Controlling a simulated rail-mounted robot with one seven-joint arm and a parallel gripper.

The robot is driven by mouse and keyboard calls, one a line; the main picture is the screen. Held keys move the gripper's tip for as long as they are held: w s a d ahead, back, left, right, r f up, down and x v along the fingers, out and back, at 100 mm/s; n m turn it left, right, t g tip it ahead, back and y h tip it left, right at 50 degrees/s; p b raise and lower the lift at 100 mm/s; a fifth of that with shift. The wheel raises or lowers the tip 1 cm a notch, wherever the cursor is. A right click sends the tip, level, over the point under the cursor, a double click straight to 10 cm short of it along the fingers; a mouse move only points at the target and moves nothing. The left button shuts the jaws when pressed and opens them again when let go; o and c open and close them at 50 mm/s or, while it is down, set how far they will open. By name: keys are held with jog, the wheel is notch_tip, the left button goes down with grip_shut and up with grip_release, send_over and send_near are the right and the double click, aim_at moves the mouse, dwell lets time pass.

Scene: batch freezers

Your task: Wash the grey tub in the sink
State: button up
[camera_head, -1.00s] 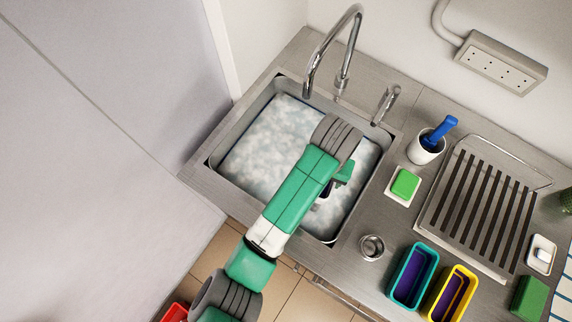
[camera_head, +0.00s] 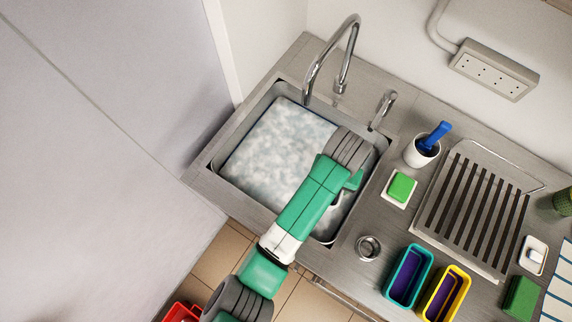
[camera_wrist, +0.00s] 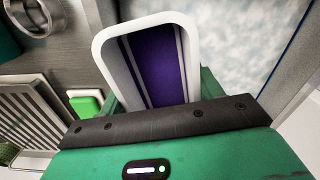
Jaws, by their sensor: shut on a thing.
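The grey tub (camera_wrist: 188,68) fills the middle of the wrist view, with a pale rim, a purple inside and lighter grey stripes. My gripper (camera_wrist: 160,95) is shut on it, one green finger at each side. In the head view my arm reaches over the right part of the sink (camera_head: 236,128) and hides most of the tub. The sink holds foamy, cloudy water (camera_head: 270,150). The wrist view shows this water (camera_wrist: 235,40) beyond the tub. I cannot tell how deep the tub sits.
A tall faucet (camera_head: 345,50) and a smaller spout (camera_head: 383,108) stand behind the sink. To the right are a green sponge (camera_head: 401,187), a cup with a blue brush (camera_head: 423,152), a drying rack (camera_head: 432,222), a teal tub (camera_head: 388,290) and a yellow tub (camera_head: 466,283).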

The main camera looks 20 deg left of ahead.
jog(key=shift+a+p, duration=0.35)
jog(key=shift+a, duration=1)
jog(key=shift+d+r+p, duration=0.1)
jog(key=shift+d+p, duration=0.3)
jog(key=shift+d, duration=0.2)
jog(key=shift+d+p, duration=0.55)
jog(key=shift+d, duration=0.9)
jog(key=shift+a+p, duration=0.75)
jog(key=shift+a, duration=1.25)
jog(key=shift+d+p, duration=0.7)
jog(key=shift+d, duration=1.3)
jog(key=shift+a+p, duration=0.65)
jog(key=shift+a, duration=1.4)
jog(key=shift+d+p, duration=0.5)
jog(key=shift+d, duration=1.55)
